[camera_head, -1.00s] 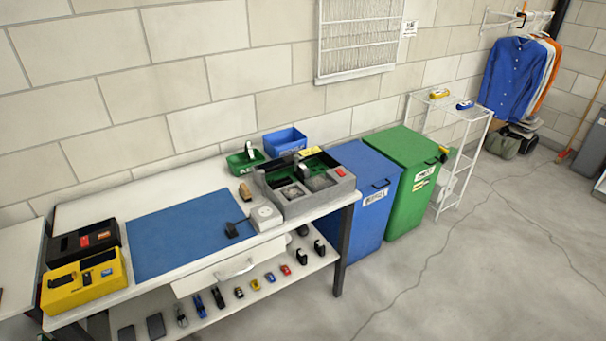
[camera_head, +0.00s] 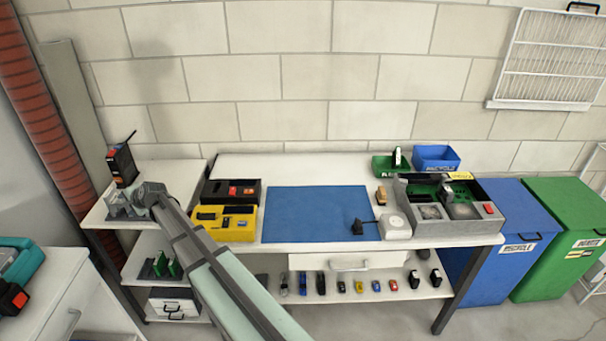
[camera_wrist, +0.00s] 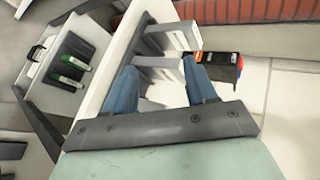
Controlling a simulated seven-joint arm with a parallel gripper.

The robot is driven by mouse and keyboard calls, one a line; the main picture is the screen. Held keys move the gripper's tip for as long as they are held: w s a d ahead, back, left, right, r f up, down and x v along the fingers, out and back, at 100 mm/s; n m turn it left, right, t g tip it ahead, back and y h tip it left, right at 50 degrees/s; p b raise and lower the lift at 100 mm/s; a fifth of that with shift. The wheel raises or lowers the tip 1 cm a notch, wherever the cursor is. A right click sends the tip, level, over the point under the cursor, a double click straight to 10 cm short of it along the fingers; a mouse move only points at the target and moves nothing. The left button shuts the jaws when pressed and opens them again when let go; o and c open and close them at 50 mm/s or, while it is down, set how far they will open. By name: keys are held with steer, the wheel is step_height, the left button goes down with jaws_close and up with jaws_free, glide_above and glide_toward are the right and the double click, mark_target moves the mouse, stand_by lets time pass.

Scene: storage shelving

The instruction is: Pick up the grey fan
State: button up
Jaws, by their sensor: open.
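My gripper (camera_head: 142,195) is at the left shelf unit, low over its top, beside pale grey upright pieces (camera_head: 118,207). In the wrist view my gripper (camera_wrist: 162,78) is open, with its two blue fingers spread and pale grey labelled pieces (camera_wrist: 160,74) showing between and beyond them. I see no clear grip on anything. I cannot tell whether these pieces are the grey fan. Grey square parts (camera_head: 432,212) lie in the grey compartment tray (camera_head: 450,228) on the bench at right; I cannot tell whether one is a fan.
A black device with an orange label (camera_head: 122,164) stands close behind my gripper; it also shows in the wrist view (camera_wrist: 220,72). Yellow (camera_head: 224,234) and black organisers are right of my arm. The blue mat (camera_head: 316,212) is mostly clear. A wall is behind.

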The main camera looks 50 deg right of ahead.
steer(key=w+d+r, duration=0.1)
steer(key=r, duration=0.1)
steer(key=d+r+m, duration=0.1)
steer(key=d+r, duration=0.1)
steer(key=w+d+r+m+t, duration=0.1)
steer(key=d+r, duration=0.1)
steer(key=shift+w+r+h, duration=0.15)
steer(key=shift+w+h, duration=0.15)
steer(key=s+d+m+g+h, duration=0.1)
steer(key=s+d+m, duration=0.2)
steer(key=d, duration=0.8)
steer(key=s+d+m+h, duration=0.15)
steer(key=s+d, duration=0.25)
steer(key=d, duration=0.8)
steer(key=s+d+m+g+h, duration=0.1)
steer(key=s+d+m, duration=0.2)
steer(key=d, duration=0.8)
steer(key=s+d+m+g+h, duration=0.1)
steer(key=s+d+m, duration=0.2)
steer(key=s+d, duration=0.5)
steer(key=s+d+m+h, duration=0.1)
steer(key=s+d+m, duration=0.1)
steer(key=s+d, duration=0.6)
steer(key=m+g, duration=0.6)
steer(key=m, duration=0.9)
glide_toward(449, 190)
steer(key=shift+h, duration=0.25)
steer(key=x, duration=1.1)
steer(key=shift+w+a, duration=0.1)
steer(key=shift+a, duration=0.05)
